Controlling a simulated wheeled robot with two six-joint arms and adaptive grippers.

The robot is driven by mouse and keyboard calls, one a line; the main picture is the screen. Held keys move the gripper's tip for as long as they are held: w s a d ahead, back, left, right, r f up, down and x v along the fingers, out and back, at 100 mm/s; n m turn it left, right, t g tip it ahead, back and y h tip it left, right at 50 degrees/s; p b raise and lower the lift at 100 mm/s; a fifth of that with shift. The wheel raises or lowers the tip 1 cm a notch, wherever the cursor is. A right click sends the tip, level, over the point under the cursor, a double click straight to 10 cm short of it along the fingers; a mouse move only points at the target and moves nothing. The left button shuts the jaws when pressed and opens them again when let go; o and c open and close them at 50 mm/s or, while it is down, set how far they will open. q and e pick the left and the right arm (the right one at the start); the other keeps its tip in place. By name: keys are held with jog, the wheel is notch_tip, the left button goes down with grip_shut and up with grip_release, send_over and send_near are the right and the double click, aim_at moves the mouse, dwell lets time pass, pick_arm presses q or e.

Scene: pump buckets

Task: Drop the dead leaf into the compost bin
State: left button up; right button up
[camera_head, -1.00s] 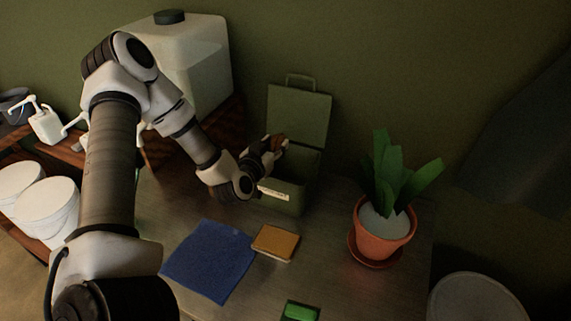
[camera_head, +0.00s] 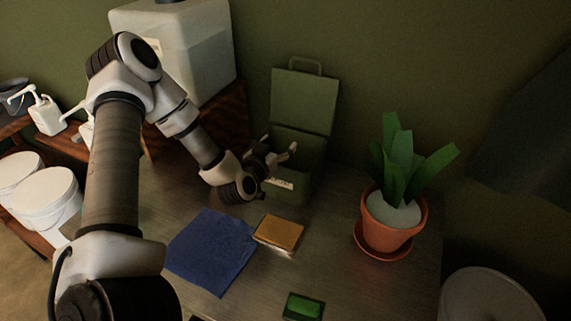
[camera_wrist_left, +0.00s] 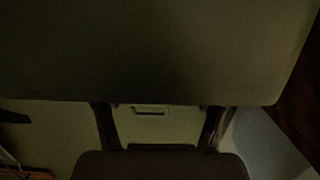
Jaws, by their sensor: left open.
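The green compost bin (camera_head: 290,188) stands at the back of the bench with its lid (camera_head: 303,100) raised against the wall. My left gripper (camera_head: 281,155) is open over the mouth of the bin. No dead leaf shows between its fingers or on the bench; the inside of the bin is mostly hidden by the gripper and the front wall. In the left wrist view the two fingers (camera_wrist_left: 158,125) are apart with nothing visible between them, and a dark olive surface fills the top. My right gripper is not in view.
A potted plant (camera_head: 393,212) in a terracotta pot stands right of the bin. A blue cloth (camera_head: 210,250), a tan sponge (camera_head: 279,232) and a green block (camera_head: 303,306) lie in front. A large white container (camera_head: 190,55) and white buckets (camera_head: 45,200) are at left.

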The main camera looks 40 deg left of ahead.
pick_arm(q)
jog(key=v, duration=0.7)
jog(key=shift+s, duration=0.25)
jog(key=shift+d, duration=0.1)
